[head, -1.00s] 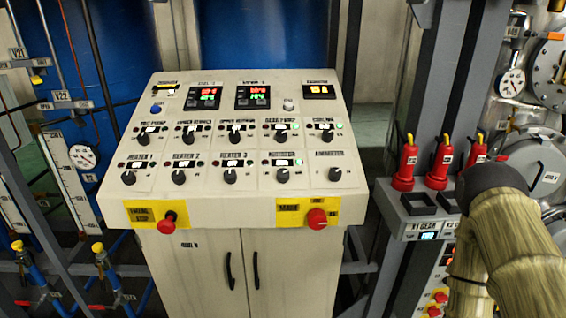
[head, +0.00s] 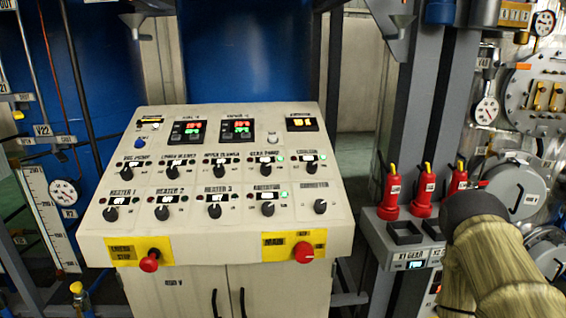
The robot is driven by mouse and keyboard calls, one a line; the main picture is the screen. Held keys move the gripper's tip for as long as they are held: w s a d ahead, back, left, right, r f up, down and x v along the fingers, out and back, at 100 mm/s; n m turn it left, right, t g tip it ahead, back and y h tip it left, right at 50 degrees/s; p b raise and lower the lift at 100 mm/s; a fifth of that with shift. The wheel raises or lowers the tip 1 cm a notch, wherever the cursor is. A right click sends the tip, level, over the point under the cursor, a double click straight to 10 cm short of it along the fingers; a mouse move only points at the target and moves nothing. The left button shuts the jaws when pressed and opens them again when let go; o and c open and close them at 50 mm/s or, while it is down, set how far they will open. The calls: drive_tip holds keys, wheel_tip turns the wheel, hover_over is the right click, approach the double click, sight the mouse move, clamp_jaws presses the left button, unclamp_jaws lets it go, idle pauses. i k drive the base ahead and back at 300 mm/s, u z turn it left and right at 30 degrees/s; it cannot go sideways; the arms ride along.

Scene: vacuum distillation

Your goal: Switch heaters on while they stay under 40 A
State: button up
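The control panel (head: 137,225) has a sloping light face with two rows of dark rotary knobs. The heater 1 knob (head: 111,213), heater 2 knob (head: 162,212) and heater 3 knob (head: 215,211) are in the lower row. Small white windows above them seem to read OFF, and no green lamp is lit there. The ammeter knob (head: 320,206) is at the row's right end. An amber display (head: 302,122) is at the panel's upper right; its number is too small to read. My sleeved arm is at lower right; my gripper is not visible.
The red emergency stop button (head: 149,262) and another red knob (head: 305,253) are on yellow plates along the front edge. Red bottle-shaped items (head: 424,192) stand right of the panel. Green lamps glow by the gear pump knob (head: 267,170) and the knob right of heater 3 (head: 268,208).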

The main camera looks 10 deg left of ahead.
sight(110, 215)
drive_tip(key=u, duration=4.1)
drive_tip(key=i, duration=0.4)
drive_tip(key=z, duration=2.45)
